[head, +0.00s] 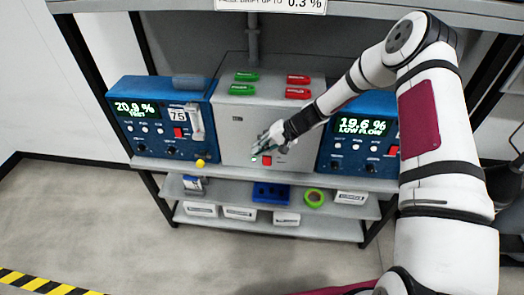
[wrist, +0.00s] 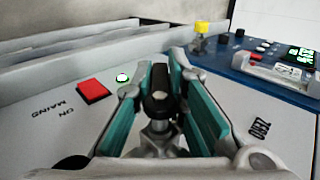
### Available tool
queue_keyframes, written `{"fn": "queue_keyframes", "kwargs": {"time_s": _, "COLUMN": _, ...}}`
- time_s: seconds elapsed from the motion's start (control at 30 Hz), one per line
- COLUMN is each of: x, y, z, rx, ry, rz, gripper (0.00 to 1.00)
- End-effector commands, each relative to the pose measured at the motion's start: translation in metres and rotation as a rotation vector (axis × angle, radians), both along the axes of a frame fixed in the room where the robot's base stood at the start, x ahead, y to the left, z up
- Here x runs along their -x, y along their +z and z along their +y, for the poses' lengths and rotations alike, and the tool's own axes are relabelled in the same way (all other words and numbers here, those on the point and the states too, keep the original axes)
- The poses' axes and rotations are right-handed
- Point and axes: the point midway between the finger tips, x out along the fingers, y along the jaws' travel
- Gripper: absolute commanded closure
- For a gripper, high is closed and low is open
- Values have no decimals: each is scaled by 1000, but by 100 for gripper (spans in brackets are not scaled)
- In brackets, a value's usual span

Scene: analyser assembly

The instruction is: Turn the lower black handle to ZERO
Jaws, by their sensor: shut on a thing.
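The black handle (wrist: 159,97) stands on a metal stem between the teal finger pads in the wrist view, with a pale dot on its top. My gripper (wrist: 162,82) is shut on it. In the head view my gripper (head: 266,146) is at the lower middle of the grey cabinet (head: 237,148) and hides the handle. I cannot tell exactly which way the handle points.
A red switch (wrist: 93,91) marked ON MAINS and a lit green lamp (wrist: 123,77) sit beside the fingers. Green (head: 243,89) and red handles (head: 297,93) are higher on the cabinet. Blue analysers stand left (head: 150,95) and right (head: 345,165).

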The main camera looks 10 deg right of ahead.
Motion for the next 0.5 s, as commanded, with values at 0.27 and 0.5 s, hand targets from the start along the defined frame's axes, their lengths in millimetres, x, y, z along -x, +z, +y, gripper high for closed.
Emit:
{"fn": "queue_keyframes", "kwargs": {"time_s": 0.27, "x": 0, "y": 6, "z": 4, "rx": -263, "ry": -5, "rz": -66, "gripper": 100}}
{"fn": "queue_keyframes", "kwargs": {"time_s": 0.5, "x": -2, "y": 10, "z": 7, "rx": -473, "ry": -2, "rz": -123, "gripper": 100}}
